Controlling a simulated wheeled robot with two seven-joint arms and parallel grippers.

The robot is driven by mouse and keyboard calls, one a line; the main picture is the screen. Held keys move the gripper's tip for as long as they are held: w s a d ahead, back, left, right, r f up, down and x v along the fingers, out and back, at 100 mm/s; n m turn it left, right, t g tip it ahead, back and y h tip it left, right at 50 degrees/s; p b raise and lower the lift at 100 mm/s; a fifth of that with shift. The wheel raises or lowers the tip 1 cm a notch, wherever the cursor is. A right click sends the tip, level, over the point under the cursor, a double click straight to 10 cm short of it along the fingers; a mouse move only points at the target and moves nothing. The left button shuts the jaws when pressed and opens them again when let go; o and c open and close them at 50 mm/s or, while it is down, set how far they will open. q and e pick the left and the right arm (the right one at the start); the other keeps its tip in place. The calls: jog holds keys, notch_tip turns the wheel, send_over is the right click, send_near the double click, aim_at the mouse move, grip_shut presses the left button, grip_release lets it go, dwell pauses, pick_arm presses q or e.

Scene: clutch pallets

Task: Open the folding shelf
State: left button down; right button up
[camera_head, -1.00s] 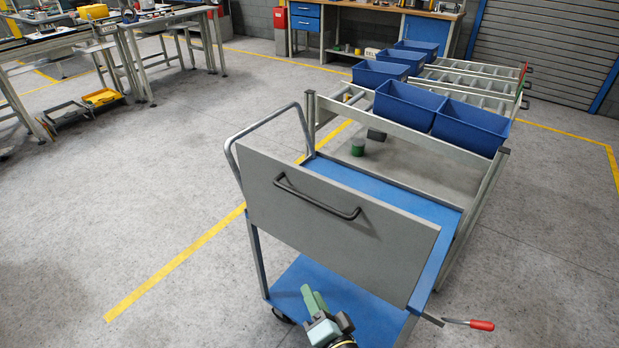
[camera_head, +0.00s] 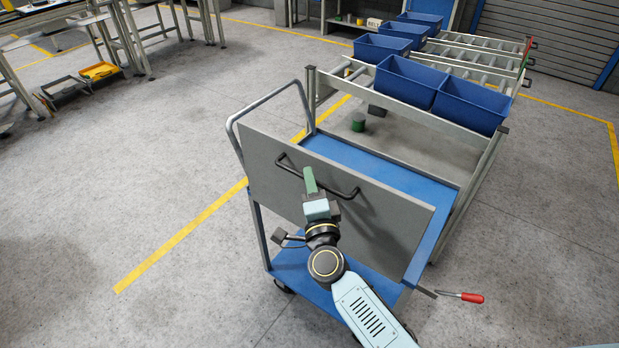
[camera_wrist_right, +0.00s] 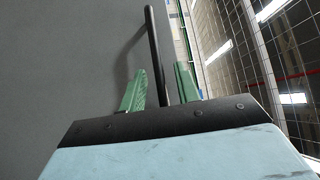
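The folding shelf is a grey panel (camera_head: 385,222) that stands steeply on the near side of a blue cart (camera_head: 375,165). A dark bar handle (camera_head: 338,190) runs along its upper part. My right gripper (camera_head: 309,180) is in front of the panel at the handle. In the right wrist view its two green fingers (camera_wrist_right: 160,90) are apart, with the handle bar (camera_wrist_right: 155,50) passing between them. A gap shows beside the bar, so the fingers are not closed on it. The panel (camera_wrist_right: 60,70) fills the left of that view. My left gripper is not in view.
Behind the cart stands a roller rack (camera_head: 425,120) with blue bins (camera_head: 470,98). A green cylinder (camera_head: 358,122) is beyond the cart. The floor to the left is clear.

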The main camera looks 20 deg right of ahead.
jog(key=shift+w+d+r, duration=0.1)
jog(key=shift+w, duration=0.65)
jog(key=shift+c, duration=0.4)
grip_shut()
